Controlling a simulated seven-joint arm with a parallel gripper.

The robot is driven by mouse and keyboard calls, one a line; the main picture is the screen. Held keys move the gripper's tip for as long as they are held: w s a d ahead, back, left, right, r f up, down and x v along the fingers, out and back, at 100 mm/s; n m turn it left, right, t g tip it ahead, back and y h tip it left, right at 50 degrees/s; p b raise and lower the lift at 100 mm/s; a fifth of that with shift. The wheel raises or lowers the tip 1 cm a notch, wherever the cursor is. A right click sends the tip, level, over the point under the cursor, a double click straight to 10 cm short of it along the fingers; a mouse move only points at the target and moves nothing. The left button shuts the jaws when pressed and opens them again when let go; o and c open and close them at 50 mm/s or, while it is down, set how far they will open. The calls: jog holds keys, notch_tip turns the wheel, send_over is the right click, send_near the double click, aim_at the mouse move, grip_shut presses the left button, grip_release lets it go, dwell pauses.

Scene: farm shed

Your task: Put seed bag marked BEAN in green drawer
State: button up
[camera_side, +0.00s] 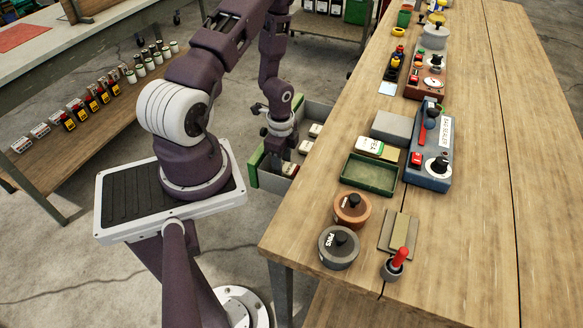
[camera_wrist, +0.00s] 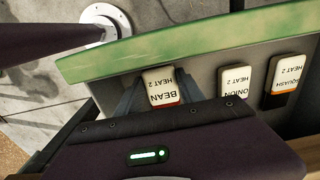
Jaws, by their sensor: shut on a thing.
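The seed bag marked BEAN (camera_wrist: 163,87) is white-topped with a red lower edge, and it sits between the fingers of my gripper (camera_wrist: 158,94). In the side view my gripper (camera_side: 285,160) points down into the open green-fronted drawer (camera_side: 254,166), and the bag (camera_side: 289,169) shows at its tips. The drawer's green front edge (camera_wrist: 200,40) runs across the wrist view beyond the bag. The bag is within the drawer's outline, near the green front. Whether it touches the drawer floor is hidden.
Bags marked ONION (camera_wrist: 234,81) and SQUASH (camera_wrist: 286,75) stand in the drawer, right of BEAN in the wrist view. The wooden bench (camera_side: 300,235) is close on the right, with a green tray (camera_side: 368,175) and a blue sealer (camera_side: 431,155) on it.

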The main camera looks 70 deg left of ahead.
aim_at(291, 168)
jog(key=shift+w+d+f, duration=0.3)
jog(key=shift+w+d, duration=0.25)
jog(key=shift+w+d+f, duration=0.25)
jog(key=shift+w+d, duration=0.25)
jog(key=o, duration=1)
jog(key=shift+f, duration=0.1)
